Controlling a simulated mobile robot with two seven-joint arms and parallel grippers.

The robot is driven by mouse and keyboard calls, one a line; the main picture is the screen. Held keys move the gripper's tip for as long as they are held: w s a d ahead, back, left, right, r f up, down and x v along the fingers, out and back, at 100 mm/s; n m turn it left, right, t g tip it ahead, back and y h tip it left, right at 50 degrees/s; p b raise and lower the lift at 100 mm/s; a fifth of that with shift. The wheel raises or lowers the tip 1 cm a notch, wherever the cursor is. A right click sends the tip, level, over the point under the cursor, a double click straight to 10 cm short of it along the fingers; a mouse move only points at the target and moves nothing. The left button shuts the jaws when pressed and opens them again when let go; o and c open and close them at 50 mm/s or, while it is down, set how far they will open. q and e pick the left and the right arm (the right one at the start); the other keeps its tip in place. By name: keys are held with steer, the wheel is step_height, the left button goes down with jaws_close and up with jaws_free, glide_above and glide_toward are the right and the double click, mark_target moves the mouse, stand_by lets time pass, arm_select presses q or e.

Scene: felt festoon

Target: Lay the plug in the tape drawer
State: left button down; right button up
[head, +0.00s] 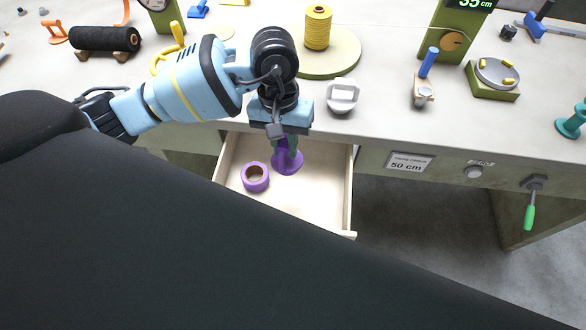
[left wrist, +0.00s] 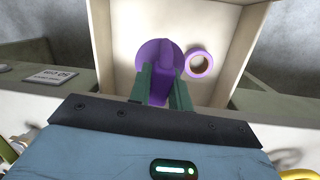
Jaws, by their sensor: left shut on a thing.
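The purple plug (head: 287,161) has a round flange and a narrower stem. My left gripper (head: 284,140) is shut on its stem, over the open tape drawer (head: 315,207). In the left wrist view the plug (left wrist: 153,52) sits between the green fingers of the gripper (left wrist: 161,84), its flange toward the drawer (left wrist: 117,42). I cannot tell whether the flange touches the drawer floor. A purple tape roll (head: 245,180) lies in the drawer to the left of the plug; it also shows in the left wrist view (left wrist: 209,62). My right gripper is not in view.
The bench top (head: 385,115) lies behind the drawer. A white holder (head: 343,95) stands near its front edge, right of my gripper. A yellow spool (head: 318,27) stands on a round green board (head: 340,62). The drawer's front right is clear.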

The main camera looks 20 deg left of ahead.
arm_select(q)
steer(key=shift+n+t+y, duration=0.6)
steer(key=shift+n+y, duration=0.1)
steer(key=shift+w+d+f+b, duration=0.4)
steer(key=shift+w+d+f, duration=0.3)
steer(key=shift+f, duration=1.8)
steer(key=shift+w+d+f+b, duration=0.35)
steer(key=shift+w+d+f, duration=0.3)
steer(key=shift+f, duration=1.8)
steer(key=shift+w+d+f+b, duration=0.4)
steer(key=shift+w+d+f, duration=0.3)
steer(key=shift+f, duration=1.8)
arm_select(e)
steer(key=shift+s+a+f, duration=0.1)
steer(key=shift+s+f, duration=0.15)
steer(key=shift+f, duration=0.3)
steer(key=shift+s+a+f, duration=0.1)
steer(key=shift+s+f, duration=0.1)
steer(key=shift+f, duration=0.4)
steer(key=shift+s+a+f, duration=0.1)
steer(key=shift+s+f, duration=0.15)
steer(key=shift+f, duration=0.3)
arm_select(q)
steer(key=shift+f, duration=0.15)
steer(key=c, duration=1.3)
jaws_free()
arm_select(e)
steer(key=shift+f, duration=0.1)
